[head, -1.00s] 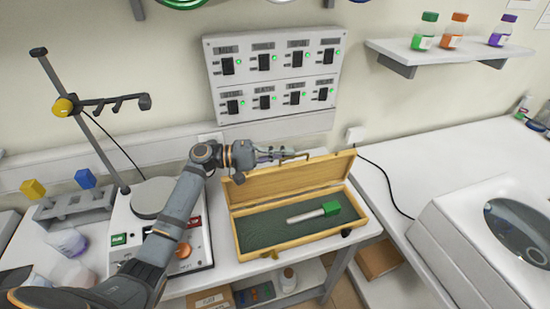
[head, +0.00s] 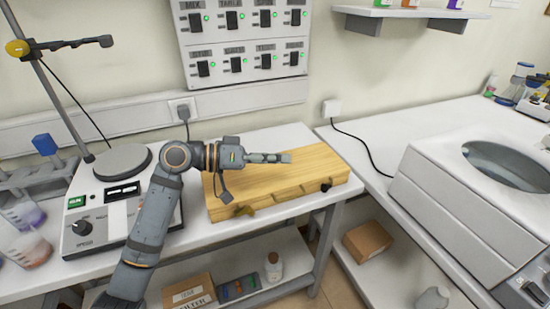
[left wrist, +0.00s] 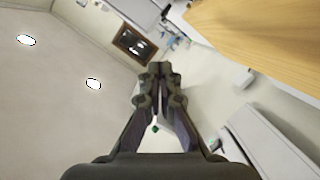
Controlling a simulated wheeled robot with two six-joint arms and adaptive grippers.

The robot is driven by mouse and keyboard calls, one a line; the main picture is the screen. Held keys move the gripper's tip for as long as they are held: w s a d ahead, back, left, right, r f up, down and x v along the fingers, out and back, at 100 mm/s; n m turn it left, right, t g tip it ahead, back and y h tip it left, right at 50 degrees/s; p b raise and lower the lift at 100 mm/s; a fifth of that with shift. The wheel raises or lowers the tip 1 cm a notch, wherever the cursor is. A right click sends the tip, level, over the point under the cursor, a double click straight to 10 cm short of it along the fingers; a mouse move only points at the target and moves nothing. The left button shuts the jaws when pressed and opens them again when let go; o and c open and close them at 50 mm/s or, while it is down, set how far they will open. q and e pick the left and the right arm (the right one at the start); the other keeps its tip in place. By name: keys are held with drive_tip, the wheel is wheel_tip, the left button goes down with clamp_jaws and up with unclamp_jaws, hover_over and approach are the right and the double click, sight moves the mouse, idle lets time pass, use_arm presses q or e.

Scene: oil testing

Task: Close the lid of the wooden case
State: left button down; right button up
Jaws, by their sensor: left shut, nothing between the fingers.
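The wooden case (head: 310,178) lies on the white bench with its lid down; its inside is hidden. Dark latches show on its front side. My left gripper (head: 288,157) is shut and empty, lying over the lid and pointing right. I cannot tell whether it touches the lid. In the left wrist view the shut fingers (left wrist: 160,68) show in the middle, with the wooden lid (left wrist: 275,35) at the upper right. My right gripper is not in view.
A hotplate stirrer (head: 120,200) stands left of the case, under my arm. A tube rack (head: 35,180) and beakers are further left. A white machine (head: 480,190) stands on the right bench. A switch panel (head: 245,45) is on the wall behind.

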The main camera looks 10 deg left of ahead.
sight(278, 176)
use_arm(q)
drive_tip(key=shift+s+d+f+m+t+y+b, duration=0.2)
drive_tip(key=shift+s+f+m+b, duration=0.3)
drive_tip(key=shift+f+b, duration=0.4)
drive_tip(key=shift+s+d+f+m+t+y+b, duration=0.2)
drive_tip(key=shift+s+d+f+m+b, duration=0.25)
drive_tip(key=shift+f+b, duration=0.5)
drive_tip(key=shift+s+d+f+m+t+y+b, duration=0.15)
drive_tip(key=shift+s+f+m+t+b, duration=0.1)
drive_tip(key=shift+f+m+b, duration=0.6)
drive_tip(key=shift+f, duration=0.2)
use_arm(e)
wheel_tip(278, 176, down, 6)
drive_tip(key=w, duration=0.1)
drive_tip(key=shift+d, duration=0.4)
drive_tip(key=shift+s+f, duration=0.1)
